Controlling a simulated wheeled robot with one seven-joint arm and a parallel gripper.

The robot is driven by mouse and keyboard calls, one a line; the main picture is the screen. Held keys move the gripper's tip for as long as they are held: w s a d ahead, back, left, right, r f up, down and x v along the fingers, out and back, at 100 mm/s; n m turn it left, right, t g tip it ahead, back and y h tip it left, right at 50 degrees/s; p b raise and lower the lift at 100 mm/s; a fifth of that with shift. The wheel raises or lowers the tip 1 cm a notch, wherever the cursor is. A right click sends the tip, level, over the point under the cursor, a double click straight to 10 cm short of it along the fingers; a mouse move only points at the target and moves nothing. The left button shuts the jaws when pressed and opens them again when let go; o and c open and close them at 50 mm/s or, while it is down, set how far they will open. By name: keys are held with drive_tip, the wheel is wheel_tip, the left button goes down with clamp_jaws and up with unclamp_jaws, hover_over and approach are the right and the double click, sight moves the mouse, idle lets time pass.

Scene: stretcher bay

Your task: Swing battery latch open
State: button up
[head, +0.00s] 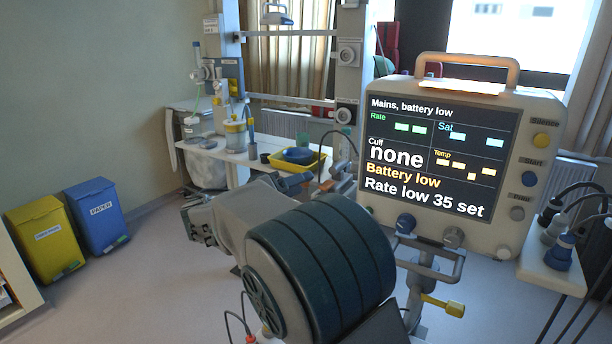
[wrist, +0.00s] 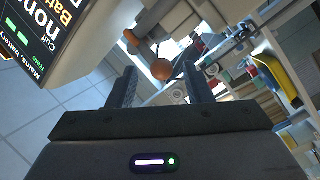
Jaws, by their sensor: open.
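The patient monitor (head: 480,85) stands on a pole at the right in the head view; its screen reads "Mains, battery low". Part of it also shows at the upper left of the wrist view (wrist: 92,40). I cannot pick out the battery latch for certain. An orange round knob (wrist: 162,69) appears between my fingertips in the wrist view, with a second orange end (wrist: 130,37) above left of it. My gripper (wrist: 159,72) is open, with nothing held; whether it touches the knob is unclear. In the head view my arm hides much of the area left of the monitor.
A yellow lever (head: 443,305) sits on the pole below the monitor. A side shelf with cables (head: 556,268) is at the right. A counter (head: 215,150) with a yellow tray (head: 312,166) stands behind my arm. Yellow (head: 47,240) and blue (head: 98,215) bins stand at the left wall.

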drive_tip(key=shift+p+x, duration=0.3)
drive_tip(key=shift+x, duration=1.15)
drive_tip(key=c, duration=1)
drive_tip(key=shift+o, duration=0.2)
